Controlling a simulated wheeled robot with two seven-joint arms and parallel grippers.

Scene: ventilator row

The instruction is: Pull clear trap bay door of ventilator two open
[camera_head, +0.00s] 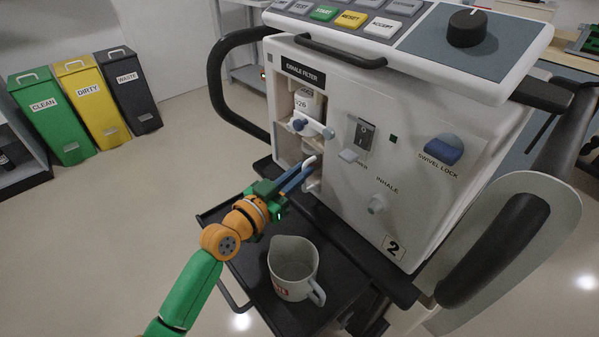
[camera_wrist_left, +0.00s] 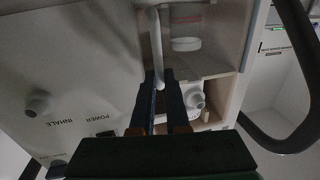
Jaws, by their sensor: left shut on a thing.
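Ventilator two (camera_head: 350,200) is a white unit marked "2", with an open-fronted bay under the "EXHALE FILTER" label. The left gripper (camera_head: 308,166) reaches into the lower part of this bay from the front left. Its dark fingers are shut on a slim white bar handle (camera_wrist_left: 156,45), which runs between the fingertips in the wrist view. The handle also shows as a pale curved end in the head view (camera_head: 309,160). The clear door itself is hard to make out, and I cannot tell how far it is open. A white round fitting (camera_wrist_left: 193,97) sits behind the fingers. The right gripper is out of view.
A white jug (camera_head: 292,268) stands on the dark tray (camera_head: 243,262) just below the left gripper. A blue-ended lever (camera_head: 314,126) is above it, and an inhale port (camera_head: 376,204) is to the right. A black side rail (camera_head: 216,80) curves at the left. Bins stand farther left.

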